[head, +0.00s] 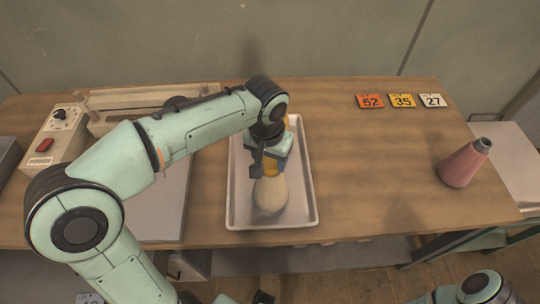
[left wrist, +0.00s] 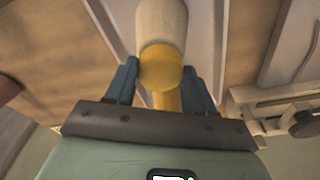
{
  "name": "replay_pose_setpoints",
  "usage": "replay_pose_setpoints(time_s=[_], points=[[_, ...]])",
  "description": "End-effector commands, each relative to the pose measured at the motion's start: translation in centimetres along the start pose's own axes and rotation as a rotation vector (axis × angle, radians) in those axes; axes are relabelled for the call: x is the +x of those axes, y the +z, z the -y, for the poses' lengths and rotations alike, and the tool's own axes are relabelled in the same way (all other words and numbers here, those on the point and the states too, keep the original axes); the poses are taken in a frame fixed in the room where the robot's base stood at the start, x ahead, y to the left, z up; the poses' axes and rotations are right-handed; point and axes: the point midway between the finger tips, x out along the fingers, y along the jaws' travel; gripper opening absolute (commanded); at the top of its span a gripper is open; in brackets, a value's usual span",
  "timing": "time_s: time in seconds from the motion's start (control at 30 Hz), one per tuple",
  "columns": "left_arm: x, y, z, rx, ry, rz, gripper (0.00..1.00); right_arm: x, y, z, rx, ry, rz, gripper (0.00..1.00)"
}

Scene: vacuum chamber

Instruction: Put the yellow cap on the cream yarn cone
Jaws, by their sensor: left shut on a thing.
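The cream yarn cone (head: 270,196) stands upright in the white tray (head: 307,205); its side also shows in the left wrist view (left wrist: 161,22). My left gripper (head: 270,168) is directly over the cone's top and shut on the yellow cap (head: 270,168), which also sits between the blue fingers in the left wrist view (left wrist: 161,68). The cap is in line with the cone's tip, at or just above it; whether they touch I cannot tell. Fingers partly hide the cap. A dark piece at the bottom edge seems to be part of my right gripper (head: 263,297), mostly cut off.
Another yellow thing (head: 287,122) shows behind my left gripper, mostly hidden. A pink cone with a grey top (head: 465,163) stands at the right. Number cards (head: 402,100) lie at the back. A machine with a red switch (head: 50,138) is at the left.

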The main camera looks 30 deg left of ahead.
Motion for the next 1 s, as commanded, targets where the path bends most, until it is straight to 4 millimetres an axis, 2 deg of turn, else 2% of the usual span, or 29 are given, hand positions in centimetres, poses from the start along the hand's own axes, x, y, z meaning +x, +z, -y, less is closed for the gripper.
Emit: replay_pose_setpoints(time_s=[0.03,0.1,0.13,0.4,0.53,0.67,1.0], points=[[0.2,0.0,0.0,0.0,0.0,0.001,0.56,0.2,0.1,-0.1,0.0,0.0,0.001,0.38],[0.1,0.0,0.0,0.0,0.0,0.0,0.79,0.1,0.0,0.0,0.0,0.0,0.0,0.38],[0.1,0.0,0.0,0.0,0.0,0.0,0.83,0.1,0.0,0.0,0.0,0.0,0.0,0.38],[0.0,0.0,0.0,0.0,0.0,0.0,0.83,0.0,0.0,0.0,0.0,0.0,0.0,0.38],[-0.9,-0.1,0.0,0.0,0.001,-0.002,0.83,-0.2,-0.1,0.1,0.0,0.0,-0.001,0.38],[-3.2,-0.1,0.0,0.0,0.002,-0.004,0.83,-0.6,-0.2,0.3,-0.001,-0.001,-0.004,0.38],[-10.7,-0.2,0.0,0.0,0.002,-0.005,0.83,-2.4,-0.9,1.2,-0.005,-0.005,-0.015,0.38]])
